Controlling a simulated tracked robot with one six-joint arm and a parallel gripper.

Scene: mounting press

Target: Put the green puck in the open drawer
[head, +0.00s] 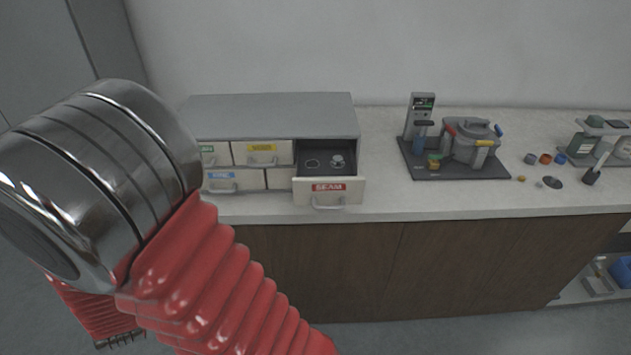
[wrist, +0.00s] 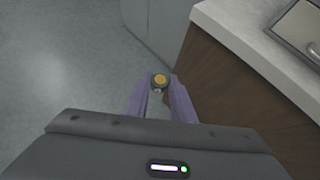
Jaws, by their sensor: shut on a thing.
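The open drawer (head: 328,190), with a red SEAM label, stands out from the grey cabinet at its right end. Inside it are a small silver piece (head: 337,160) and a pale ring shape. My gripper does not show in the head view.
The cabinet (head: 270,115) has several shut labelled drawers. The press (head: 470,143) stands on its tray right of it, with several small coloured pieces (head: 545,159) farther right. The counter's front edge (wrist: 250,52) is right of my gripper.

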